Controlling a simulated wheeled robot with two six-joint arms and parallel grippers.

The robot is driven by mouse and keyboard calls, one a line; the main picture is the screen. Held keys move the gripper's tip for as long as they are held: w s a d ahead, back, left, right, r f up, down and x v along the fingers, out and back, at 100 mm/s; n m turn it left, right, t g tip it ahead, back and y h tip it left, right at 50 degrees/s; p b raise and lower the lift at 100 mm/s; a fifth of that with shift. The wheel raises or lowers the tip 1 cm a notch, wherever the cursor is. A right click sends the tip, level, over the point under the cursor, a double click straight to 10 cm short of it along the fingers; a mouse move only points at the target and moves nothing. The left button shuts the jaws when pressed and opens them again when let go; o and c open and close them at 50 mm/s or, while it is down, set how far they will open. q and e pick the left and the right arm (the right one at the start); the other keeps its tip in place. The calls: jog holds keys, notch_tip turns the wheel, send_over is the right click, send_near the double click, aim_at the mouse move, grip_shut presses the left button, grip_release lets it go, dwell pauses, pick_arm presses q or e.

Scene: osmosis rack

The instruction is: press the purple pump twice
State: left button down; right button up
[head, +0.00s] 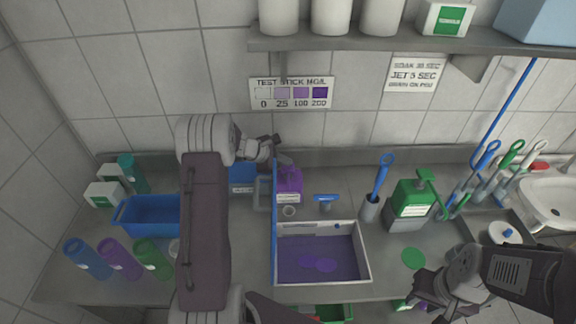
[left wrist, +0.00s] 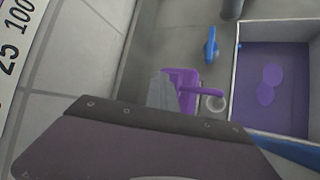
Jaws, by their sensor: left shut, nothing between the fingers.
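The purple pump bottle (head: 289,183) stands on the counter behind the tray, with a pale label on its front. In the left wrist view the purple pump (left wrist: 184,78) has its spout pointing right, over a small round cup (left wrist: 214,103).
A white-walled tray (head: 366,262) with purple liquid sits in front. A blue bin (head: 152,215) is left, and a shelf (head: 365,42) hangs above.

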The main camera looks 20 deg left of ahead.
pick_arm(q)
jog(key=shift+s+f, duration=0.1)
jog(key=shift+f, duration=0.25)
jog(key=shift+r, duration=0.1)
jog(key=shift+r+p, duration=0.85)
jog(key=shift+r, duration=0.45)
jog(key=shift+r+p, duration=0.35)
jog(key=shift+r, duration=0.05)
notch_tip(320, 180, up, 4)
jog(key=p, duration=0.3)
jog(key=shift+r, duration=0.15)
dwell(1.7)
